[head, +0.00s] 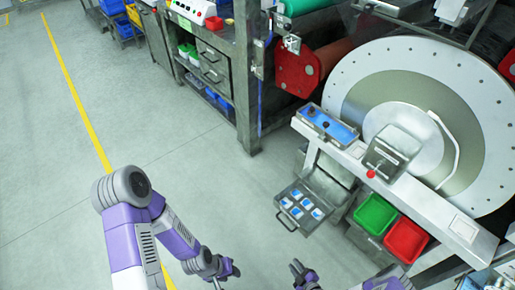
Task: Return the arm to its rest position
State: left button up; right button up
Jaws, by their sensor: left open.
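My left arm comes in from the lower left, with its purple and grey links bent over the floor. My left gripper (229,271) is at the bottom of the view, low over the floor and left of the drum station. Its jaws are small here but open, and nothing shows between them. My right gripper (303,273) is at the bottom centre, a short way right of the left one and apart from it. Its jaw opening is not clear, and no held thing shows. The large round drum (348,95) with its white and olive face stands at the right.
A grey drawer (281,217) with several blue-white packets stands out below the station's ledge. A blue tray (328,125) lies on the ledge. A green bin (375,214) and a red bin (405,240) sit below it. The floor at left is clear, with a yellow line (77,100).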

notch_tip(320, 180, up, 9)
jog(key=w+a+m+g+p, duration=0.1)
jog(key=w+a+m+g, duration=0.1)
jog(key=m+g, duration=0.45)
jog(key=s+a+r+m+g, duration=0.2)
jog(key=s+r+m, duration=0.3)
jog(key=r, duration=0.1)
jog(key=s+a+r+m+g+h, duration=0.1)
jog(key=s+a+r+m+g, duration=0.1)
jog(key=s+r+m+g, duration=0.1)
notch_tip(320, 180, up, 3)
jog(key=shift+s+a+r+m+h+p, duration=0.1)
jog(key=shift+s+a+m+h+p, duration=0.2)
jog(key=shift+s+m, duration=0.65)
